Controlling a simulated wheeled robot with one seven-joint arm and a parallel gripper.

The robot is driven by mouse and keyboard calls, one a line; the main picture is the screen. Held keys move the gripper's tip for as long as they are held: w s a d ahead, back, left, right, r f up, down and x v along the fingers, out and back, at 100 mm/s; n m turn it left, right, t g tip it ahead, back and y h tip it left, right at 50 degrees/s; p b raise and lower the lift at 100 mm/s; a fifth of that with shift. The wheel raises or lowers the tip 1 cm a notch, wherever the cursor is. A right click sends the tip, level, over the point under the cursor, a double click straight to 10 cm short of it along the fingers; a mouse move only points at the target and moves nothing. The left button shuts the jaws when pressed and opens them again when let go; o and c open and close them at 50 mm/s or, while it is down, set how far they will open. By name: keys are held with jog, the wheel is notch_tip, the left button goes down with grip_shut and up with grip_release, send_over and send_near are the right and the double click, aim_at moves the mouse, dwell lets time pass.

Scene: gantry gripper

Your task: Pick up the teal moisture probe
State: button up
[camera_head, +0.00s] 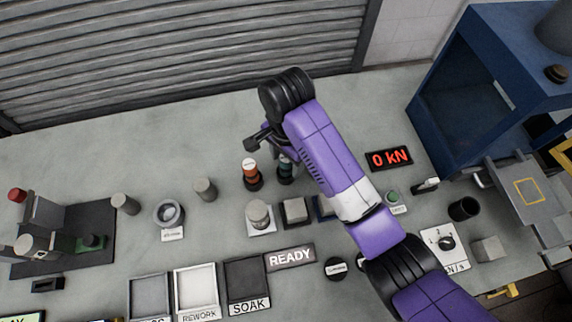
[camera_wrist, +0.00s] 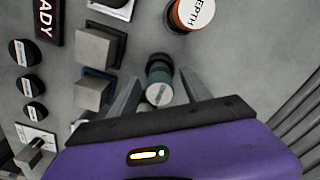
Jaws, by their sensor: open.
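The teal moisture probe (camera_wrist: 159,78) stands on the bench in the wrist view, with a dark base and a pale labelled cap. In the head view the probe (camera_head: 285,172) is partly hidden behind my gripper. My gripper (camera_wrist: 162,92) is open, with one finger on each side of the probe in the wrist view. I cannot tell whether the fingers are level with it or still above it. In the head view my gripper (camera_head: 272,142) is beside and over the probe, mostly covered by my arm.
An orange probe marked DEPTH (camera_wrist: 192,14) stands close beside the teal one; it also shows in the head view (camera_head: 249,170). Grey blocks (camera_head: 295,210) and a cylinder on a pad (camera_head: 258,213) are nearby. A blue press frame (camera_head: 450,90) stands at right. The bench behind is clear.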

jog(key=shift+f, duration=0.8)
jog(key=shift+c, duration=0.3)
grip_shut()
